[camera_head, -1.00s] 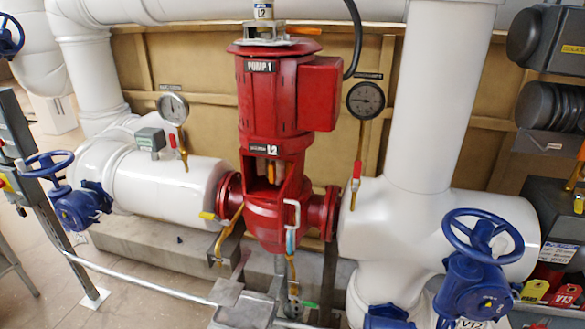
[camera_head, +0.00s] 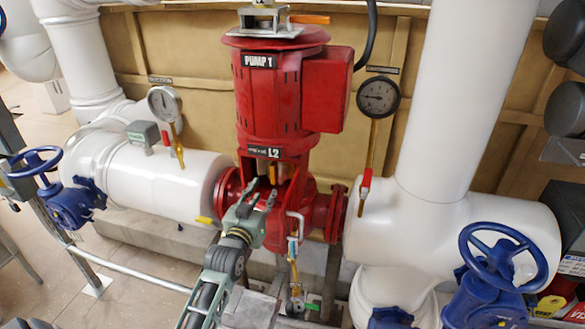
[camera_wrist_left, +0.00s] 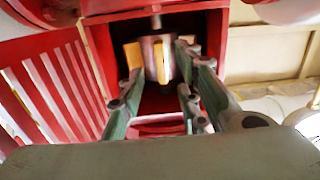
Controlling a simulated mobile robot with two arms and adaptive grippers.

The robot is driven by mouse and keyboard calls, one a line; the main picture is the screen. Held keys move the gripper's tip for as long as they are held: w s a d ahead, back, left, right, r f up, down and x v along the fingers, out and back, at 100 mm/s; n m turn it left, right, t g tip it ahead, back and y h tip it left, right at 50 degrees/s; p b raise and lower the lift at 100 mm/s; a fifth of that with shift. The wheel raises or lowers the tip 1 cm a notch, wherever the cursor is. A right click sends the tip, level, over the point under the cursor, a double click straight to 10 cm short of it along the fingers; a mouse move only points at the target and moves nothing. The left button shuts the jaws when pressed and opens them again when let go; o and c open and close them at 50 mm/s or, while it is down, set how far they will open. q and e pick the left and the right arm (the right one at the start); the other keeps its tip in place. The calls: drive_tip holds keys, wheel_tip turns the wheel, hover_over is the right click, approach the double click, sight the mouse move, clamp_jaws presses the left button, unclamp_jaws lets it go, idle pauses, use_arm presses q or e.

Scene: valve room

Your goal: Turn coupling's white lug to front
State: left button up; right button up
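The coupling (camera_wrist_left: 148,58) shows in the left wrist view as a grey cylinder with orange-yellow lugs, on an upright shaft inside the red pump's (camera_head: 268,95) open window. I cannot make out a white lug. My left gripper (camera_head: 256,194) is in front of this window in the head view and hides part of it. In the left wrist view the left gripper (camera_wrist_left: 160,78) is open, its two green fingers pointing into the window on either side of the coupling. Contact with the coupling cannot be told. My right gripper is not in view.
The red window frame (camera_wrist_left: 100,60) surrounds the fingers closely. A gauge (camera_head: 378,97) and white pipes (camera_head: 450,215) stand right of the pump. Blue handwheels (camera_head: 503,257) stand at both sides. A thin pipe with a small valve (camera_head: 293,245) hangs below the pump.

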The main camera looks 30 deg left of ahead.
sight(272, 174)
use_arm(q)
drive_tip(key=w, duration=0.2)
drive_tip(key=w+a+r+p, duration=0.1)
drive_tip(key=w, duration=0.4)
drive_tip(key=shift+w+a+r+p, duration=0.25)
drive_tip(key=shift+a+r+p, duration=0.05)
drive_tip(key=shift+a+r, duration=0.1)
drive_tip(key=shift+f, duration=0.1)
drive_tip(key=shift+c, duration=0.5)
clamp_jaws()
